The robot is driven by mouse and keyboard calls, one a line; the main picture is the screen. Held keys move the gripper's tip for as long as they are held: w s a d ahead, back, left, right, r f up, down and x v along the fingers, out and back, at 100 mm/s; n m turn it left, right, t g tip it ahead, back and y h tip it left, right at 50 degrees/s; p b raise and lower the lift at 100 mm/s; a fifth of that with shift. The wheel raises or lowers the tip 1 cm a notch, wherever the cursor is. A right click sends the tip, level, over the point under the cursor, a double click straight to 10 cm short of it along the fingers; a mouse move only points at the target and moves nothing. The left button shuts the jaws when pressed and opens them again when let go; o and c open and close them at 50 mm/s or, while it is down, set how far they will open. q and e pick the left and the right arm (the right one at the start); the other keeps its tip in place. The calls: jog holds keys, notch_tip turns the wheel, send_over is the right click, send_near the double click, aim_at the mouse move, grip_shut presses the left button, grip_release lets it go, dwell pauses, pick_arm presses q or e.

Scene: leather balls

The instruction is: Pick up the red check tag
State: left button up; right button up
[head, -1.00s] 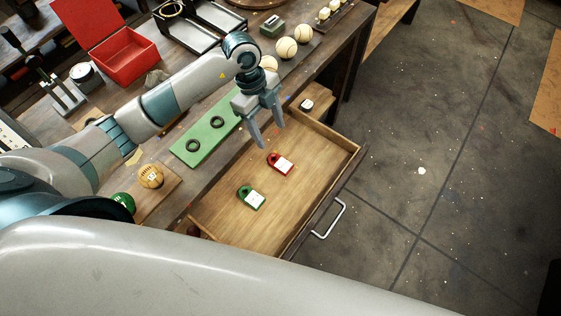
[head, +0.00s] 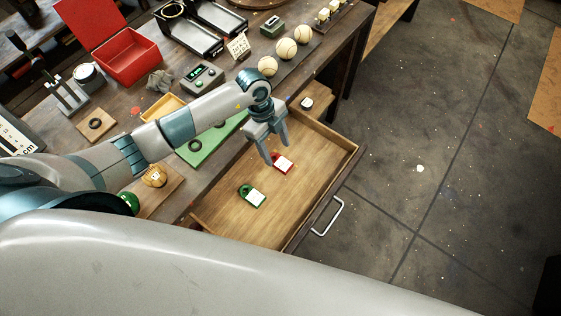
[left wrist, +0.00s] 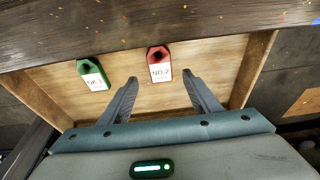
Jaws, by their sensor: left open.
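The red check tag (head: 283,164) lies in the open wooden drawer, with a white label. In the left wrist view the red check tag (left wrist: 160,65) lies ahead of the fingertips, between their lines, its label reading "NO-2". A green tag (head: 252,196) with a white label lies beside it, and also shows in the left wrist view (left wrist: 93,74). My left gripper (head: 278,154) is open and empty above the drawer, its fingers pointing down by the red tag. In the left wrist view its fingertips (left wrist: 160,80) stand apart. My right gripper is not in view.
The drawer (head: 307,211) is pulled out from the workbench, its walls around both tags. On the bench are a green board (head: 205,148) with dark rings, pale balls (head: 285,48) and a red box (head: 127,62). The drawer's front half is clear.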

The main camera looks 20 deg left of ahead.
aim_at(279, 161)
pick_arm(q)
jog(key=shift+f+p, duration=0.35)
jog(key=shift+f, duration=0.2)
jog(key=x, duration=0.1)
jog(key=p+x, duration=0.1)
jog(key=x, duration=0.1)
jog(key=shift+w+a, duration=0.1)
jog(key=shift+a, duration=0.15)
jog(key=shift+d+f, duration=0.1)
jog(key=shift+f, duration=0.45)
jog(key=c, duration=1.1)
